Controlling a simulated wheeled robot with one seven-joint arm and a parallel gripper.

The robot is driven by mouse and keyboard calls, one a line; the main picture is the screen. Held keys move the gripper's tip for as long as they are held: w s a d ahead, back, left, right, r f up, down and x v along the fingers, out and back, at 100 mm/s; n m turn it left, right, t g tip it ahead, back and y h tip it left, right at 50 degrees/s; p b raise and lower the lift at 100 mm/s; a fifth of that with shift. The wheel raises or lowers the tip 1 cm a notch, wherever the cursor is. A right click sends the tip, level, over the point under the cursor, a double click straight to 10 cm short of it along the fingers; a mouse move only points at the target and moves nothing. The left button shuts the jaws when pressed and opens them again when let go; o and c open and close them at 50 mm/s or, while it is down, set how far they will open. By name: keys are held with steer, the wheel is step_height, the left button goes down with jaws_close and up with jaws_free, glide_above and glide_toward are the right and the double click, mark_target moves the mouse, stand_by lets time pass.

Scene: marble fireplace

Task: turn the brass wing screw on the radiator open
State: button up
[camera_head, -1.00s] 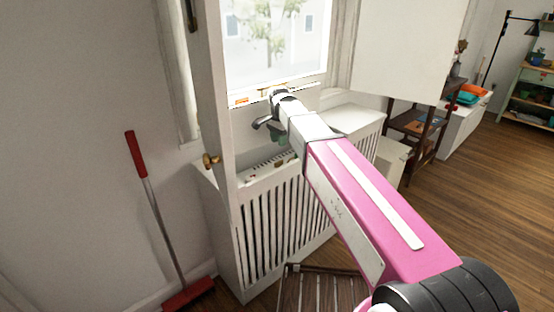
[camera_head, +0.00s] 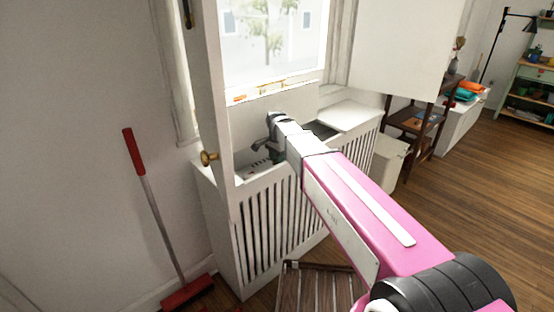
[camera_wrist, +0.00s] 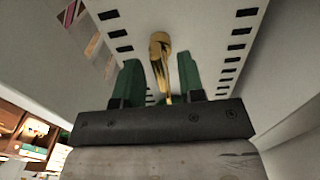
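The brass wing screw (camera_wrist: 160,55) shows in the wrist view, between two rows of dark slots on a pale surface. My gripper (camera_wrist: 159,70) is open. One green finger is on each side of the screw in the picture, with gaps visible on both sides. I cannot tell whether the fingertips are level with the screw in depth. In the head view my gripper (camera_head: 276,153) is inside the top opening of the white radiator cover (camera_head: 268,220), largely hidden by my arm. The screw cannot be made out there.
An open white panel with a brass knob (camera_head: 209,158) stands close left of my gripper. The window sill (camera_head: 270,92) is behind. A white lid (camera_head: 349,115) is on the cover's right. A red broom (camera_head: 152,200) leans at left, and a slatted wooden item (camera_head: 318,287) is in front.

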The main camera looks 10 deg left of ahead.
jaws_close()
